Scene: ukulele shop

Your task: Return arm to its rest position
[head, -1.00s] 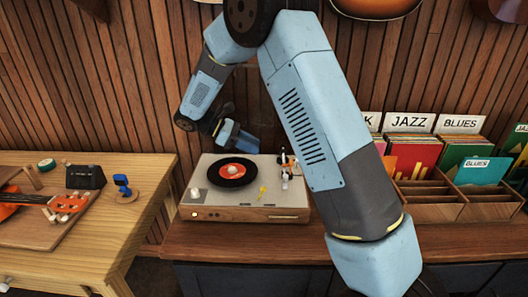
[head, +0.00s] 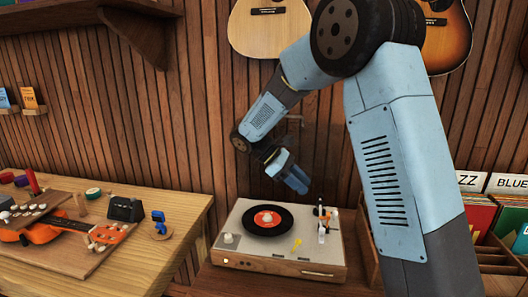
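My arm reaches up from the right side of the head view, bends at a large dark joint near the top, and folds down to the left. My gripper (head: 293,178) hangs above the back of the record player (head: 285,262), apart from it. Its fingers are small and seen from the side, so I cannot tell whether they are open or shut. I see nothing held in it. The record player carries a black record (head: 285,221) with a red label. A small yellow thing (head: 297,245) lies on its top, left of the tonearm (head: 321,225).
A wooden workbench (head: 200,210) at left holds an orange ukulele (head: 45,230), a dark box (head: 125,208) and a blue stamp-like item (head: 159,222). Record bins (head: 495,262) stand at right, partly behind my arm. Guitars (head: 268,28) hang on the slatted wall; a shelf (head: 90,22) juts out upper left.

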